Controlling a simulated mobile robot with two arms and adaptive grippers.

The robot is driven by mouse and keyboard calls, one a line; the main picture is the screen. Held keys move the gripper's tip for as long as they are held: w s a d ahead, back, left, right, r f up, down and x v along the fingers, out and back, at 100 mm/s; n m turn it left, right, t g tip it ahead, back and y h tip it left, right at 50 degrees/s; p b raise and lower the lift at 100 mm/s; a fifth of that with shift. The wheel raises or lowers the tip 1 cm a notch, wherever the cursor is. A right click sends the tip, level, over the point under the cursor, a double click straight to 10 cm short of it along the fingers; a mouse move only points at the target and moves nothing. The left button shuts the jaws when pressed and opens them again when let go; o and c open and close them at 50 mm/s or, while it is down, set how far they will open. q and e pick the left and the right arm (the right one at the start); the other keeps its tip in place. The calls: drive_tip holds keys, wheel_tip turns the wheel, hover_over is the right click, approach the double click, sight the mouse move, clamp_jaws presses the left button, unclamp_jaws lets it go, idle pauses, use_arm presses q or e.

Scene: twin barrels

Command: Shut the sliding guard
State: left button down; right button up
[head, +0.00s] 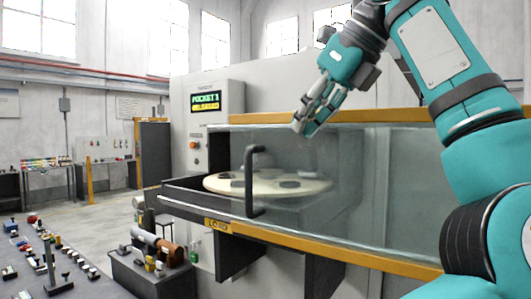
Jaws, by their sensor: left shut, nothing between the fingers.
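The sliding guard (350,190) is a clear panel between yellow rails on the front of a grey machine. Its black upright bar handle (250,182) is near the panel's left end. The left part of the machine's opening, by a dark tray edge, looks uncovered by the panel. A round pale turntable (225,184) with dark pockets shows partly through the panel. My left gripper (306,128) is shut and empty. In the picture it is above and right of the handle, over the upper rail, apart from the handle; its depth to the panel is unclear. My right gripper is not in view.
A lit display (206,102) sits on the machine's upper left, above a red button. A dark bench (60,275) with small parts stands at the lower left, beside a dark stand (150,280) with cylinders. Open floor lies behind them.

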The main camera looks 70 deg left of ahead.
sight(251, 168)
use_arm(q)
drive_tip(key=s+a+f, duration=0.1)
drive_tip(key=a, duration=0.1)
drive_tip(key=s+a+f+p, duration=0.1)
drive_tip(key=a+f, duration=0.1)
drive_tip(key=a, duration=0.1)
drive_tip(key=s+a+f+p, duration=0.1)
drive_tip(key=a+f, duration=0.1)
drive_tip(key=shift+s+a, duration=0.3)
drive_tip(key=shift+a, duration=0.2)
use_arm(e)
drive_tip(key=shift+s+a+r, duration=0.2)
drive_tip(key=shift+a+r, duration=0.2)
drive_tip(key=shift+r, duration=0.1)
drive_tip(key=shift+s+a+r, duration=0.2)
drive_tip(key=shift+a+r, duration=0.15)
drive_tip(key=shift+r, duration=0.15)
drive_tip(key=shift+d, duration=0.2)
